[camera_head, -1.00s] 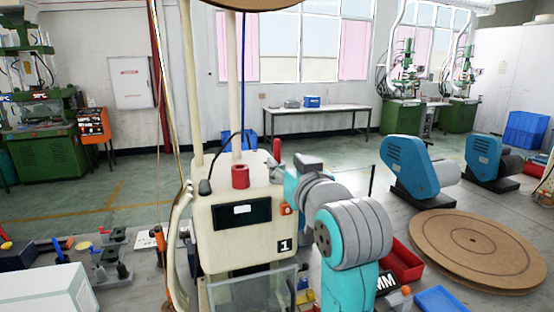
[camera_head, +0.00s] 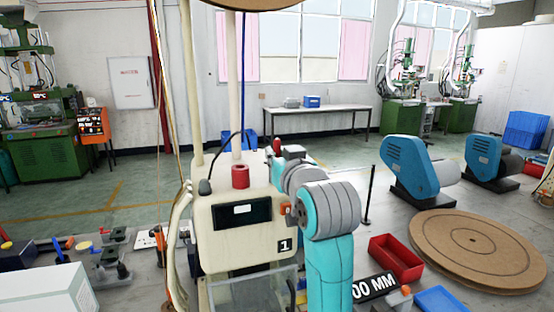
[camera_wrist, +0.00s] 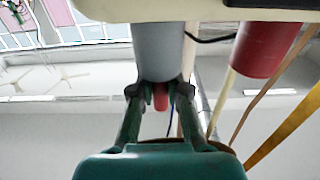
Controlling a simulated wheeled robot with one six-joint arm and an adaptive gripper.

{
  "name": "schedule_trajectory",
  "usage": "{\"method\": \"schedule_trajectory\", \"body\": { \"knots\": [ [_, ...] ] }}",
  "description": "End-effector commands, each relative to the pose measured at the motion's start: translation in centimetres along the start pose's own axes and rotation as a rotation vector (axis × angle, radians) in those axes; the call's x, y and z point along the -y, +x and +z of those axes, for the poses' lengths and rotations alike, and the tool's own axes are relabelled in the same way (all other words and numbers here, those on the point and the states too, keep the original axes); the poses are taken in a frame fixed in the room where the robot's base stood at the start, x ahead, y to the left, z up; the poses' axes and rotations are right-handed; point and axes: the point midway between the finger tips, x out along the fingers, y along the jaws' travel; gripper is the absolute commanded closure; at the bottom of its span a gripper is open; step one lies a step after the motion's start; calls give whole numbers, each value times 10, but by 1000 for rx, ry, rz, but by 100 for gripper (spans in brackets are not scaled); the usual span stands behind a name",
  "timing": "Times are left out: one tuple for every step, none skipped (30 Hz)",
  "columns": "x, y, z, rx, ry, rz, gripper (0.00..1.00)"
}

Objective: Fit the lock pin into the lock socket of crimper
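The cream crimper (camera_head: 235,230) marked "1" stands in the middle of the head view. A small red pin-like part (camera_head: 277,146), probably the lock pin, stands at its far right corner. My gripper (camera_head: 290,151) is close beside this part, to its right. In the wrist view my gripper (camera_wrist: 160,92) has its two fingers apart. A small red part (camera_wrist: 160,97) shows between them with a grey cylinder (camera_wrist: 158,50) just above in the picture. I cannot tell whether the fingers touch the red part. The lock socket cannot be made out clearly.
A red cylinder (camera_head: 240,176) stands on the crimper top, and also shows in the wrist view (camera_wrist: 264,50). Pale posts (camera_head: 192,80) rise from it. Red bin (camera_head: 397,258), blue bin (camera_head: 440,299) and round wooden discs (camera_head: 474,245) lie at right.

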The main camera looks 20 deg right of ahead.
Motion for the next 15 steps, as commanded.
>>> {"method": "schedule_trajectory", "body": {
  "knots": [
    [0, 0, 0, 0, 0, 0, 100],
    [0, 0, 0, 0, 0, 0, 100],
    [0, 0, 0, 0, 0, 0, 100],
    [0, 0, 0, 0, 0, 0, 100],
    [0, 0, 0, 0, 0, 0, 100],
    [0, 0, 0, 0, 0, 0, 100],
    [0, 0, 0, 0, 0, 0, 100],
    [0, 0, 0, 0, 0, 0, 100],
    [0, 0, 0, 0, 0, 0, 100],
    [0, 0, -1, -1, 0, 0, 100],
    [0, 0, -2, -1, 0, 0, 100],
    [0, 0, -3, -1, 0, 0, 100],
    [0, 0, -4, -1, 0, 0, 100],
    [0, 0, -6, -1, 0, 0, 100],
    [0, 0, -8, -2, 0, 0, 100]
  ]
}}
